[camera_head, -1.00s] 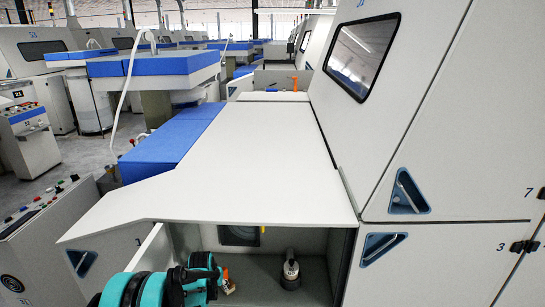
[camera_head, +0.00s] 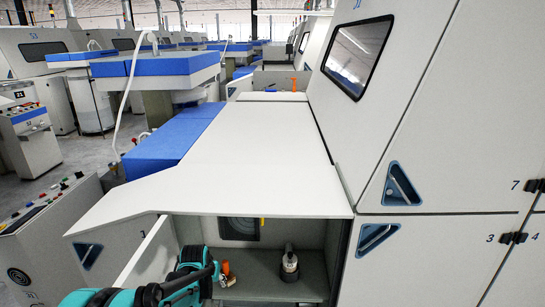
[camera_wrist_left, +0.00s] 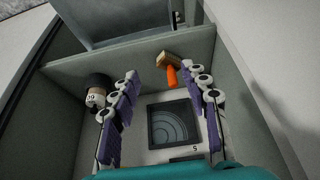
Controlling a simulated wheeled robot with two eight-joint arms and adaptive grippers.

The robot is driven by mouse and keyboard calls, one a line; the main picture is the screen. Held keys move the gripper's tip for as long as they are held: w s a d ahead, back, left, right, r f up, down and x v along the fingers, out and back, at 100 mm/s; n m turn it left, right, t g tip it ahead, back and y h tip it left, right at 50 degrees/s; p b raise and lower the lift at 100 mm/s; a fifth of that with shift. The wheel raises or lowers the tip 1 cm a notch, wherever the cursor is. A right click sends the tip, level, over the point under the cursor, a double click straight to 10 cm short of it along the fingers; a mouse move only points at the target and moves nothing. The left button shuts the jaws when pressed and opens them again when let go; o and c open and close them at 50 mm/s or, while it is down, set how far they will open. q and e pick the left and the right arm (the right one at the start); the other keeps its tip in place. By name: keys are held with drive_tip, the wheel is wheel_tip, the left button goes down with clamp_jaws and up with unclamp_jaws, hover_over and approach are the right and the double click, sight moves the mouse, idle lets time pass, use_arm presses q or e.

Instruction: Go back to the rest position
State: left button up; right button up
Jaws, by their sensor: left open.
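My left gripper (camera_head: 211,274) is at the mouth of the open compartment under the white top, its teal arm coming in from the lower left. In the left wrist view its two purple-padded fingers (camera_wrist_left: 163,100) stand wide apart with nothing between the pads. My right gripper is not in view.
The white sloping top (camera_head: 240,170) overhangs the compartment. A tall grey cabinet (camera_head: 430,130) stands close on the right. An open panel edge (camera_head: 150,255) is beside my left arm. A control console (camera_head: 50,215) stands at the left, with blue-topped machines behind.

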use_arm(q)
drive_tip(key=s+d+r+t, duration=0.1)
drive_tip(key=s+r, duration=0.6)
drive_tip(key=s, duration=0.4)
drive_tip(key=s+d+r, duration=0.1)
drive_tip(key=s+r, duration=0.6)
drive_tip(key=s, duration=0.3)
drive_tip(key=s+f+t, duration=0.1)
drive_tip(key=s, duration=0.8)
drive_tip(key=shift+d, duration=0.2)
drive_tip(key=shift+s+f, duration=0.1)
